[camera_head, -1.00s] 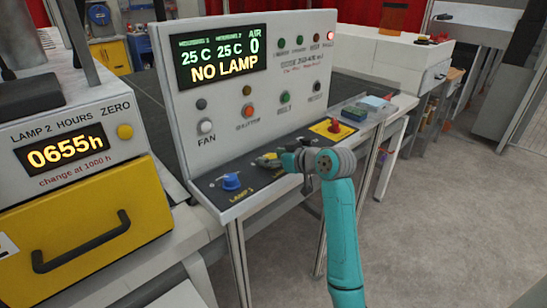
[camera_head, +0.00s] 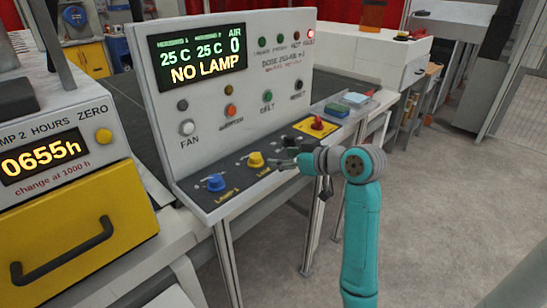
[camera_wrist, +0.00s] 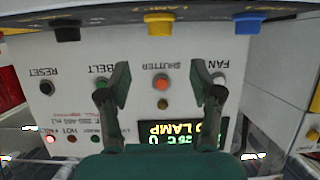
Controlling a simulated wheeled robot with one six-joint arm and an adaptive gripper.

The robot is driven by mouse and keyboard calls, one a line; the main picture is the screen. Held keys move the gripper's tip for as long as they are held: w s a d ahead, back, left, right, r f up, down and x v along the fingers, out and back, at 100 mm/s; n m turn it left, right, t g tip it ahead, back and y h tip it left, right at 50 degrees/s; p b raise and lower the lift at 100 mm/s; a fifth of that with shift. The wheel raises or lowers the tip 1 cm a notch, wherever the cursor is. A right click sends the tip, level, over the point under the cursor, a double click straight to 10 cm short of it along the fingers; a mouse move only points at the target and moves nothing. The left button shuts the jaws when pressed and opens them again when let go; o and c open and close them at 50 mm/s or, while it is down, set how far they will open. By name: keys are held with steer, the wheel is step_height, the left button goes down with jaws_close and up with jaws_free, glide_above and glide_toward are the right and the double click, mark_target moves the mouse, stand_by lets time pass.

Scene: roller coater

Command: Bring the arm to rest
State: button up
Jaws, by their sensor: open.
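My gripper (camera_head: 287,165) is in front of the sloped lower ledge of the white control panel (camera_head: 222,100), just right of the yellow LAMP knob (camera_head: 256,160). In the wrist view my gripper (camera_wrist: 160,72) is open with nothing between its two dark fingers. That view is upside down. The yellow knob (camera_wrist: 160,23) there is clear of the fingers and lies between a dark knob (camera_wrist: 67,31) and the blue knob (camera_wrist: 249,22). The blue LAMP 1 knob (camera_head: 216,182) is at the ledge's left. The panel display (camera_head: 200,56) reads NO LAMP.
A red knob on a yellow plate (camera_head: 317,124) is at the ledge's right end. A lamp-hours box with a yellow drawer (camera_head: 70,225) stands at left. Metal legs (camera_head: 314,225) stand below the panel, left of my arm. Open grey floor (camera_head: 460,210) lies to the right.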

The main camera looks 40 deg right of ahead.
steer(key=shift+s+r, duration=0.15)
steer(key=shift+s, duration=0.3)
stand_by(0.3)
steer(key=shift+m, duration=0.7)
steer(key=a+f, duration=0.1)
steer(key=f, duration=0.1)
steer(key=a+f, duration=0.1)
steer(key=f, duration=0.1)
steer(key=a+f, duration=0.2)
steer(key=shift+w+f, duration=0.1)
steer(key=shift+f, duration=0.15)
steer(key=s+a+f+m+h, duration=0.1)
steer(key=s+a+f, duration=0.55)
steer(key=f, duration=0.25)
steer(key=s+a+f+m+h, duration=0.1)
steer(key=s+a+f+m, duration=0.1)
steer(key=s+a+f, duration=0.45)
steer(key=s+a+n, duration=0.2)
steer(key=s+a, duration=0.3)
steer(key=s, duration=0.7)
steer(key=s+a+n+t+y, duration=0.1)
steer(key=s+a, duration=0.4)
steer(key=s, duration=0.8)
steer(key=shift+s+n, duration=0.2)
steer(key=shift+n, duration=0.2)
steer(key=shift+a, duration=0.1)
